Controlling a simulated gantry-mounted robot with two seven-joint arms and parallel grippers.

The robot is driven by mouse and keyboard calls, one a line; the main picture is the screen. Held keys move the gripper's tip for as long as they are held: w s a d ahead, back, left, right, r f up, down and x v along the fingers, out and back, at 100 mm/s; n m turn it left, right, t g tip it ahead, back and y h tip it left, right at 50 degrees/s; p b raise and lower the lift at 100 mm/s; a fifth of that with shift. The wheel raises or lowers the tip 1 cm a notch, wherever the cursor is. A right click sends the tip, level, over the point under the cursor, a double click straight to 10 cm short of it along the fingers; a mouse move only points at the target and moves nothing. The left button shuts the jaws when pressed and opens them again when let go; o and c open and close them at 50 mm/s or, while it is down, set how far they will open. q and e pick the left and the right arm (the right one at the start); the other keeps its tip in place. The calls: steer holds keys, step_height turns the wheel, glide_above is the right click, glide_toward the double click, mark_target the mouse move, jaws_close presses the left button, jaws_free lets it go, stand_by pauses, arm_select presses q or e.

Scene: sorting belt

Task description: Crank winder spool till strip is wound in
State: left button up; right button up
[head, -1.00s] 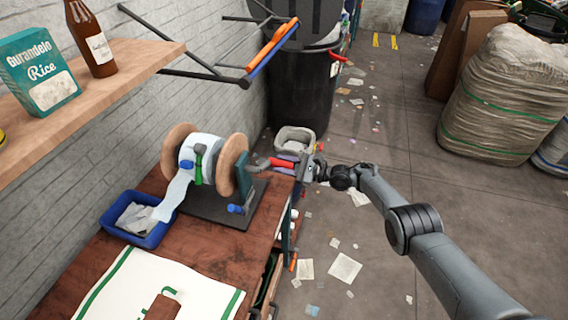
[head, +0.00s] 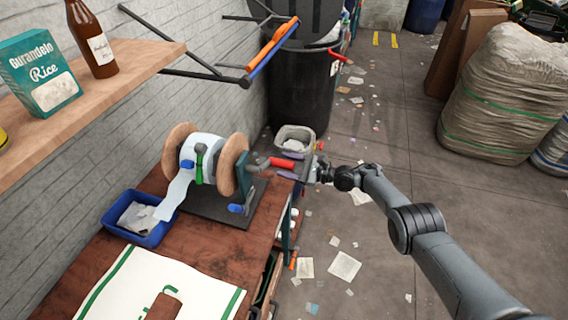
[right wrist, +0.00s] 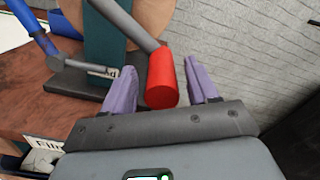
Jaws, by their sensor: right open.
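The winder spool (head: 228,165) has tan wooden flanges and stands on a dark base at the far end of the wooden bench. A pale strip (head: 174,196) runs from its wound core down into a blue bin (head: 143,238). The crank has a grey arm and a red handle (head: 283,162), pointing right. My right gripper (head: 308,168) is at the handle's outer end. In the right wrist view, the red handle (right wrist: 161,80) lies between the open purple fingers of my right gripper (right wrist: 163,72), with space on both sides. My left gripper is out of view.
A shelf (head: 120,85) with a rice box (head: 40,72) and brown bottle (head: 92,40) overhangs the left. A white-and-green cloth (head: 115,290) covers the near bench. A black bin (head: 302,90) stands behind. The floor right of the bench has scattered paper.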

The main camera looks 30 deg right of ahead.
steer(key=p+v, duration=0.2)
steer(key=v, duration=0.7)
steer(key=shift+s+d+p, duration=0.15)
steer(key=shift+s+p, duration=0.05)
steer(key=shift+p, duration=0.2)
stand_by(0.5)
